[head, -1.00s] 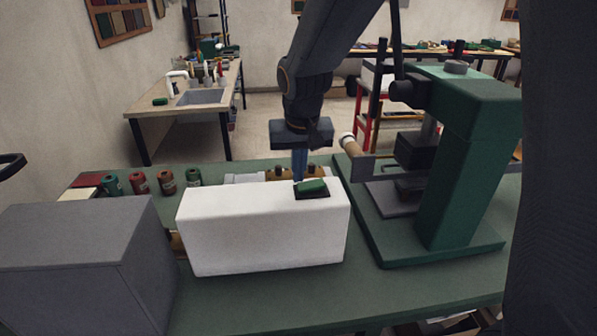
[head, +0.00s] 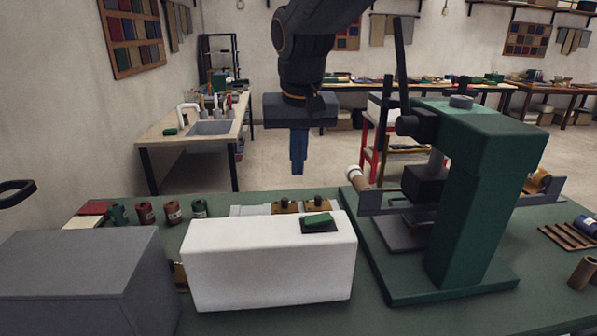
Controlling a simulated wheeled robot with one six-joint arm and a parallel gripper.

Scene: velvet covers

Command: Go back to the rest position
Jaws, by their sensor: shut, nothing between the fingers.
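My gripper (head: 297,168) hangs from my arm in the upper middle of the head view, pointing down. Its blue fingers are together with nothing between them. It is in the air above and behind the white block (head: 270,268), clear of it. A small green piece (head: 318,220) lies on a dark pad on top of the white block near its right end. My gripper is apart from this green piece.
A tall green press (head: 455,205) stands right of the white block on the green table (head: 270,321). A grey box (head: 85,275) is at the left front. Several spools (head: 172,212) stand behind it. A sink bench (head: 195,130) is farther back.

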